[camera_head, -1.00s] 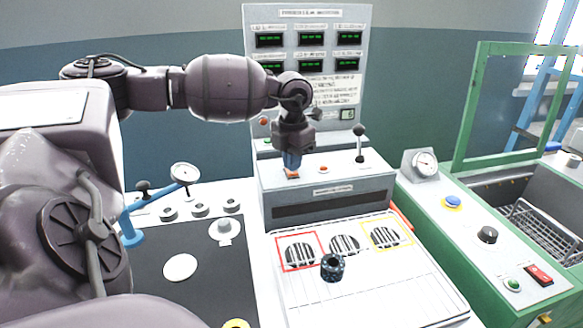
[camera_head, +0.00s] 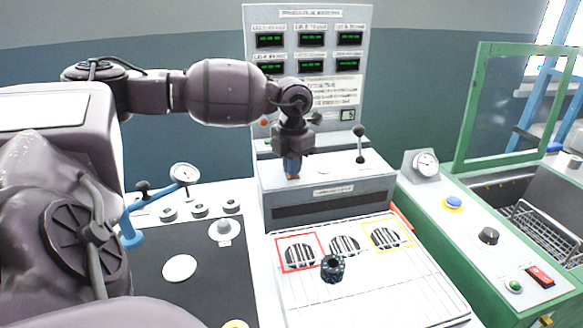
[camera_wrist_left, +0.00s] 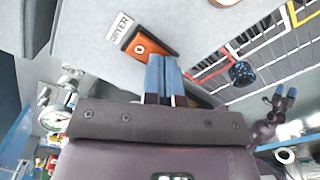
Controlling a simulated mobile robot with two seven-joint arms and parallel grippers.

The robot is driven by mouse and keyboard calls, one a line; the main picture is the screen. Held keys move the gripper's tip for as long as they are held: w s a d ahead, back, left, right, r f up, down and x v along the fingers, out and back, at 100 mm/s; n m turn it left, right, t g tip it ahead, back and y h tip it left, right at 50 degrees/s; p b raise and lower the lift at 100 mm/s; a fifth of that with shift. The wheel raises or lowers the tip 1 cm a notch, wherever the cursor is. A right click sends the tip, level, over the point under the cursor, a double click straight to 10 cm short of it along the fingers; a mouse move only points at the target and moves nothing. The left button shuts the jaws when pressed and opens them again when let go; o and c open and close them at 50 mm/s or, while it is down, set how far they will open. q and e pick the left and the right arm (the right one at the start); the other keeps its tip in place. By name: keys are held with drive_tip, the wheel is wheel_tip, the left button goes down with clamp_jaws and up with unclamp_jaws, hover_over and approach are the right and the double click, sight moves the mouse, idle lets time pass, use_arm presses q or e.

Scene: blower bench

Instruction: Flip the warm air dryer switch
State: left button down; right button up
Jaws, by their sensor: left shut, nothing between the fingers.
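The dryer switch (camera_wrist_left: 147,47) is an orange rocker in a dark frame beside a DRYER label (camera_wrist_left: 120,25) in the left wrist view. In the head view it is mostly hidden under my left gripper (camera_head: 292,172), with only a bit of orange at the fingertips. The left gripper is shut and empty, pointing down onto the top of the grey dryer box (camera_head: 345,185). In the left wrist view its blue fingertips (camera_wrist_left: 163,60) are right at the switch's edge; contact cannot be told. My right gripper (camera_wrist_left: 285,93) shows in that view, fingers apart, far from the switch.
A black-knobbed lever (camera_head: 359,145) stands right of the switch on the box. A display panel (camera_head: 308,55) rises behind. In front is a white grid tray (camera_head: 375,290) with a dark knobbed part (camera_head: 333,267). A green machine (camera_head: 470,225) stands at the right.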

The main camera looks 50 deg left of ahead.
use_arm(q)
drive_tip(key=shift+s+f, duration=0.1)
drive_tip(key=shift+f, duration=0.1)
use_arm(e)
drive_tip(key=shift+f, duration=0.1)
use_arm(q)
drive_tip(key=shift+r, duration=0.1)
drive_tip(key=shift+r, duration=0.55)
drive_tip(key=shift+r+p, duration=0.75)
drive_tip(key=shift+r, duration=2.15)
use_arm(e)
drive_tip(key=shift+w+r, duration=0.25)
drive_tip(key=shift+r, duration=0.4)
drive_tip(key=shift+w+r, duration=0.25)
drive_tip(key=shift+r, duration=0.35)
